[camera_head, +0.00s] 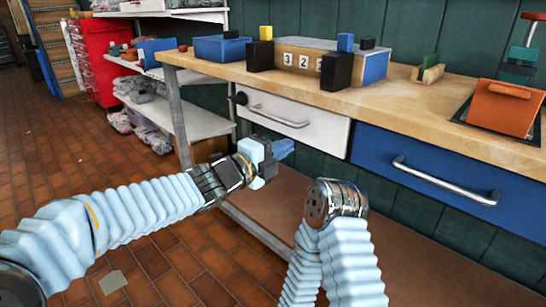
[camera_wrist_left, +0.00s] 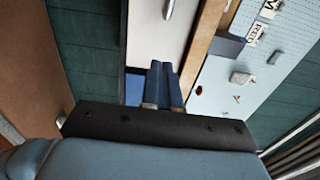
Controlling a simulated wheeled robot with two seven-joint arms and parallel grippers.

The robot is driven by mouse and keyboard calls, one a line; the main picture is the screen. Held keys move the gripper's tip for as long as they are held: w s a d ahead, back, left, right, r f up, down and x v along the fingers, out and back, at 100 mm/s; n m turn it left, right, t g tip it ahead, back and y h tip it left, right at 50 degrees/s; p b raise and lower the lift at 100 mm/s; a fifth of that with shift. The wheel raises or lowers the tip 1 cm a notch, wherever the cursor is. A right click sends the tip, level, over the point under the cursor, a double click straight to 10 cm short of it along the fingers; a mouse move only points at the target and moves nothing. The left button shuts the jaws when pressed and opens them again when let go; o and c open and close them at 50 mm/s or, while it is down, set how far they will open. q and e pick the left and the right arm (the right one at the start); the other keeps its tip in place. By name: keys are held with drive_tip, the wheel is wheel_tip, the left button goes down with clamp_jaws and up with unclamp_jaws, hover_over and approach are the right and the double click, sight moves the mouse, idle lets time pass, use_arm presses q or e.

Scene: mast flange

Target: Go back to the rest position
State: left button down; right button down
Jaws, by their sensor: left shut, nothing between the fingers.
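My left arm reaches in from the left. Its gripper (camera_head: 284,149) is in the air in front of the workbench, just below the white drawer (camera_head: 292,122). The fingers are shut with nothing between them. In the left wrist view the two blue fingertips (camera_wrist_left: 161,66) lie side by side, and the white drawer with its handle shows beyond them. My right arm (camera_head: 340,240) comes up from the bottom middle and bends at a dark metal joint. Its gripper does not show.
The wooden bench top (camera_head: 400,100) holds a blue bin (camera_head: 222,48), a number box (camera_head: 310,62) and an orange block (camera_head: 505,107). A blue drawer (camera_head: 430,180) is at the right. A low brown shelf (camera_head: 290,215) lies beneath the bench. Open tiled floor (camera_head: 60,150) is at the left.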

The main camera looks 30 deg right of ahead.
use_arm(q)
drive_tip(key=w+a+f+n+t+y+p, duration=0.15)
drive_tip(key=a+f+n+y, duration=0.25)
drive_tip(key=a+f+n, duration=0.85)
drive_tip(key=w+a+f+n+y+p, duration=0.25)
drive_tip(key=a+f+n+y, duration=0.2)
drive_tip(key=a+f, duration=0.9)
drive_tip(key=s+a+f+n+g+y+p, duration=0.1)
drive_tip(key=s+a+f+n, duration=0.2)
drive_tip(key=f, duration=0.4)
drive_tip(key=s+a+f+n+g+y+p, duration=0.1)
drive_tip(key=s+a+f+n+g+y, duration=0.1)
drive_tip(key=s+f+n, duration=0.4)
drive_tip(key=s+a+f+n+g, duration=0.2)
drive_tip(key=s+a+f+n, duration=0.2)
drive_tip(key=s, duration=0.3)
drive_tip(key=s+a+f+n+g+y+p, duration=0.1)
drive_tip(key=s+a+f+n+g, duration=0.1)
drive_tip(key=s, duration=0.5)
wheel_tip(320, 180, down, 2)
drive_tip(key=shift+a+n, duration=0.9)
drive_tip(key=shift+a, duration=0.25)
drive_tip(key=shift+s, duration=0.1)
